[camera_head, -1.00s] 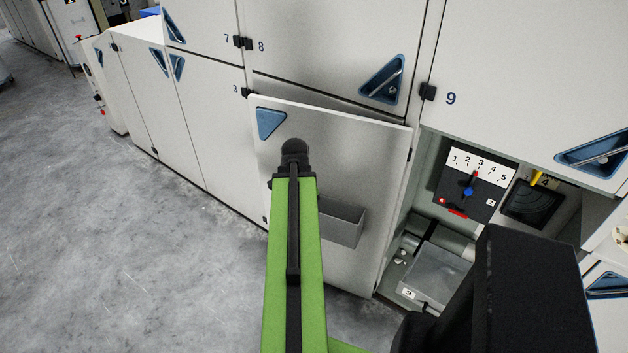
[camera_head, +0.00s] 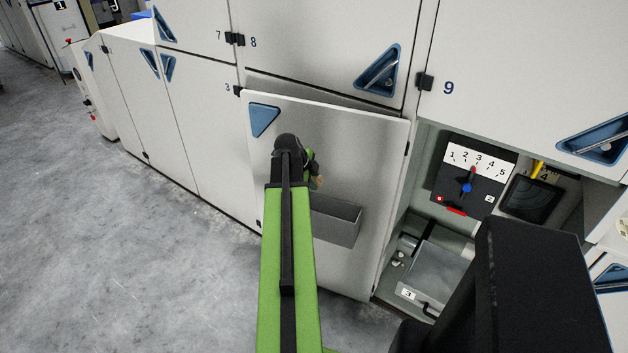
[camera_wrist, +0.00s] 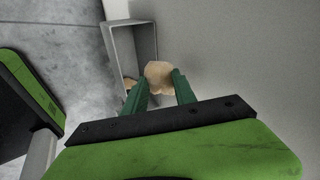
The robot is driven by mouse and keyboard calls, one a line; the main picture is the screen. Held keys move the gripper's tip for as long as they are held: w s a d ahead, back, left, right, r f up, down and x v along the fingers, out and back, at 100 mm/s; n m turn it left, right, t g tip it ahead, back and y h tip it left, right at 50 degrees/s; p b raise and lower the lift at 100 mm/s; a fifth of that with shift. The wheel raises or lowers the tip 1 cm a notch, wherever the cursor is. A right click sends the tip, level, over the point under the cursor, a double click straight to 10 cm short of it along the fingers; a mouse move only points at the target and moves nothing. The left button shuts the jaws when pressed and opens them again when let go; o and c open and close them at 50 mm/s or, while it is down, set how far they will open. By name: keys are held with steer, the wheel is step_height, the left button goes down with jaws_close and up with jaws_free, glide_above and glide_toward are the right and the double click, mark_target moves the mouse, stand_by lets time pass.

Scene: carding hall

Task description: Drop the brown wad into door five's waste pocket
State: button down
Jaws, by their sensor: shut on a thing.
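My gripper (camera_wrist: 161,88) is shut on a tan-brown wad (camera_wrist: 158,73). In the head view the wad (camera_head: 319,182) shows small beside the dark end of my arm, above and left of the grey waste pocket (camera_head: 336,231). The pocket is an open-topped box on the inner face of a door that stands open (camera_head: 350,150). In the wrist view the pocket (camera_wrist: 153,40) lies beyond and left of the wad, which overlaps its near right corner. A small tan bit (camera_wrist: 129,83) shows at the pocket's near end; I cannot tell whether it is separate. No five shows on this door.
Right of the door is an open bay with a dial panel (camera_head: 474,178), a metal box (camera_head: 437,274) and a dark square part (camera_head: 534,200). Closed doors with blue triangular handles (camera_head: 378,70) surround it. Grey floor (camera_head: 130,250) is clear at left.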

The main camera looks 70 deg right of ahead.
step_height(320, 180, down, 6)
steer(key=b, duration=0.5)
steer(key=shift+r, duration=0.1)
steer(key=c, duration=0.9)
jaws_free()
steer(key=p+v, duration=1.5)
steer(key=v, duration=0.2)
steer(key=shift+r, duration=0.25)
